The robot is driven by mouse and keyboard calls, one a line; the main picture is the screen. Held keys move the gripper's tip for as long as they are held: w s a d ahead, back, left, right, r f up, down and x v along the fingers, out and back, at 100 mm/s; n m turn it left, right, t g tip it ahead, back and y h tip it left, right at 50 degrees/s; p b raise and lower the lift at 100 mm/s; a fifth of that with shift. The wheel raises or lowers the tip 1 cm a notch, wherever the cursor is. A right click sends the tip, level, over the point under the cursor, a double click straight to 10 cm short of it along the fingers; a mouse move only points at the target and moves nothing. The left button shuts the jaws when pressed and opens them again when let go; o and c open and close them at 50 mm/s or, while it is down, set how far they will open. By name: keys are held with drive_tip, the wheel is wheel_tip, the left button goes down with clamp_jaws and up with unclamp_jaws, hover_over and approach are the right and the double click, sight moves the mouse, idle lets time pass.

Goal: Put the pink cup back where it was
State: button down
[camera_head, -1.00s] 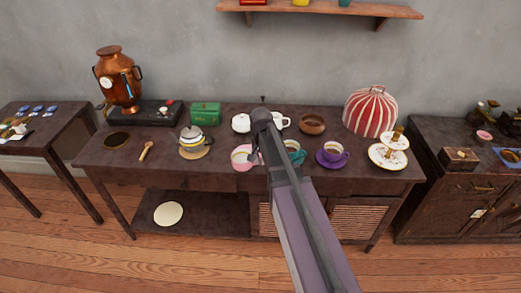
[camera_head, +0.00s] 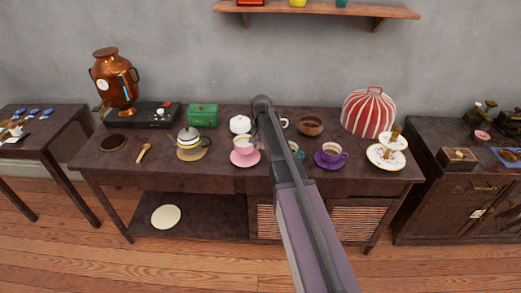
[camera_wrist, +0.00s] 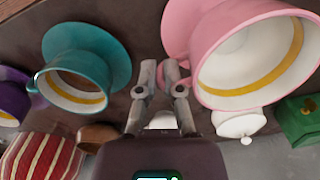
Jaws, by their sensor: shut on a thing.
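The pink cup (camera_head: 246,145), white inside with a yellow band, appears upright over its pink saucer (camera_head: 244,160); I cannot tell whether it touches it. In the wrist view the pink cup (camera_wrist: 250,52) looms large at the right, with a strip of the pink saucer (camera_wrist: 176,28) behind it. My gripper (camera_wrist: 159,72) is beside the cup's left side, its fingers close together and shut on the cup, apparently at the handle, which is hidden. In the head view my arm hides the gripper.
A teal cup (camera_wrist: 78,85) on a teal saucer stands close on the other side of my gripper. A purple cup (camera_head: 331,152), a white lidded pot (camera_head: 240,124), a teapot (camera_head: 190,140) and a striped cozy (camera_head: 369,111) share the dark table (camera_head: 115,165).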

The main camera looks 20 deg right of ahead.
drive_tip(key=shift+w+d, duration=0.1)
drive_tip(key=shift+w, duration=0.2)
drive_tip(key=shift+w+d+f+b, duration=0.15)
drive_tip(key=shift+w+f+b, duration=0.2)
drive_tip(key=shift+f+b, duration=1.5)
drive_tip(key=shift+f, duration=0.15)
drive_tip(key=c, duration=0.8)
unclamp_jaws()
drive_tip(key=shift+r, duration=0.2)
wheel_tip(320, 180, up, 12)
drive_tip(key=p, duration=1.2)
drive_tip(key=shift+s, duration=0.1)
